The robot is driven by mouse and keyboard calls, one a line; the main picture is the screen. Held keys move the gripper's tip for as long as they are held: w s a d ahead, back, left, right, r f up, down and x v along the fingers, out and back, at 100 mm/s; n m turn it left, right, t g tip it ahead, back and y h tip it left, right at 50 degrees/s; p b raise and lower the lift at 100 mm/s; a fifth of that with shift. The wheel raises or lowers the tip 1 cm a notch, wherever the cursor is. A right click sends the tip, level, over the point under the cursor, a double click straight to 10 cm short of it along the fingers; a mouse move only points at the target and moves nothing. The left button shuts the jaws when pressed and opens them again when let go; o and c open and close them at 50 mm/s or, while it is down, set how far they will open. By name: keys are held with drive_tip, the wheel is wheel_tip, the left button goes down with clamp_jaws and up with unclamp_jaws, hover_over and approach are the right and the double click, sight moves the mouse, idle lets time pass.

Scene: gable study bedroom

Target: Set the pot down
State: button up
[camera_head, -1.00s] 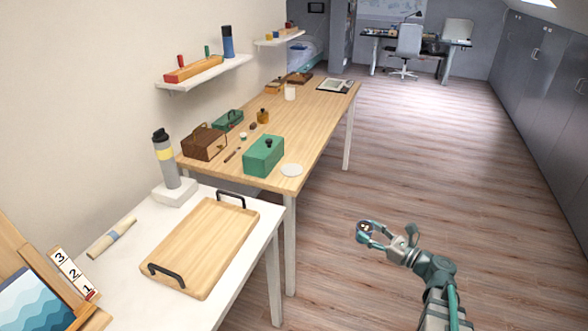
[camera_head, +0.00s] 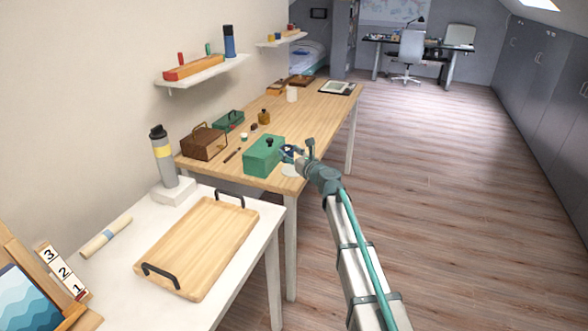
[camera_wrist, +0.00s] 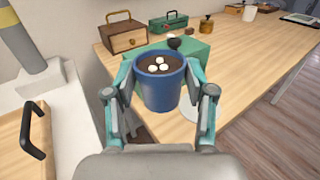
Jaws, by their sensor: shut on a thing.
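The pot (camera_wrist: 159,88) is blue, with dark soil and a few white round things on top. It is upright between the fingers of my gripper (camera_wrist: 160,92), which is shut on it. In the head view the pot (camera_head: 290,152) is small, at the gripper (camera_head: 294,156) beside the green box. A white round disc (camera_head: 291,170) lies on the wooden table (camera_head: 310,118) just below the gripper. In the wrist view the disc (camera_wrist: 190,110) shows partly behind the pot. I cannot tell how high the pot is above the table.
A green box (camera_head: 264,155) with a dark knob stands close left of the gripper. A brown case (camera_head: 204,143), a smaller green case (camera_head: 228,120) and a small brown bottle (camera_head: 264,116) stand farther back. A wooden tray (camera_head: 200,245) lies on the white table in front.

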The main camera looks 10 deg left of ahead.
drive_tip(key=w+f+p, duration=0.1)
drive_tip(key=w+f, duration=0.1)
drive_tip(key=w, duration=0.2)
drive_tip(key=w+f+p, duration=0.1)
drive_tip(key=w+f, duration=0.2)
drive_tip(key=w, duration=0.1)
drive_tip(key=w+f+p, duration=0.1)
drive_tip(key=w+f, duration=0.2)
drive_tip(key=w, duration=0.1)
drive_tip(key=shift+d, duration=0.1)
drive_tip(key=shift+w+f, duration=0.45)
drive_tip(key=shift+f, duration=0.1)
wheel_tip(320, 180, down, 3)
drive_tip(key=shift+w+p, duration=0.15)
drive_tip(key=shift+p, duration=0.75)
drive_tip(key=shift+f, duration=0.25)
drive_tip(key=shift+f, duration=0.15)
drive_tip(key=o, duration=1.3)
